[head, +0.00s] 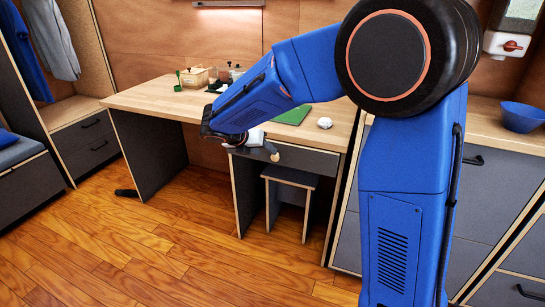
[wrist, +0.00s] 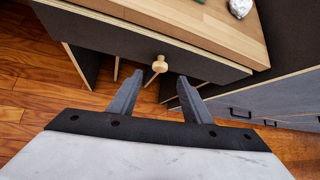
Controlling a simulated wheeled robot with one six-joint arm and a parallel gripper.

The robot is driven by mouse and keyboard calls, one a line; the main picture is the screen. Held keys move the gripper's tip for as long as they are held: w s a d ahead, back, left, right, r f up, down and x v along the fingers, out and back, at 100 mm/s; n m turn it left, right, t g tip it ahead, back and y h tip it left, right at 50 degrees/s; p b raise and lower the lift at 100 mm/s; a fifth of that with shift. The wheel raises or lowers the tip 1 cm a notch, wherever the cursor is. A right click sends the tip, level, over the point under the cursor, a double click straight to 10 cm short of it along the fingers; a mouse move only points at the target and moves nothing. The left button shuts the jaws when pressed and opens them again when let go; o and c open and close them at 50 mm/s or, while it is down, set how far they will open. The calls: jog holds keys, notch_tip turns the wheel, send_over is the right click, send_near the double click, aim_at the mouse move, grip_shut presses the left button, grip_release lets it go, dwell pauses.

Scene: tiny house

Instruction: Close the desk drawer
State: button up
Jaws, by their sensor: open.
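The desk (head: 150,97) has a light wood top and stands against the back wall. Its dark grey drawer (head: 310,160) is under the top at the right, with a round wooden knob (head: 274,156). In the wrist view the drawer front (wrist: 110,40) crosses the upper part, with the knob (wrist: 159,65) near the middle. My gripper (wrist: 161,80) is open and empty. Its fingers point at the drawer front, and the knob shows between and just beyond their tips. In the head view my arm partly hides the gripper and the drawer's left end. I cannot tell how far the drawer stands out.
A grey stool (head: 290,177) stands under the drawer. A green mat (head: 293,115) and a small pale object (head: 324,123) lie on the desk. Dark cabinets with a blue bowl (head: 522,117) are at the right. Wooden floor in front of the desk is mostly clear.

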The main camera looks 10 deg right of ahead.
jog(key=x, duration=0.8)
grip_shut()
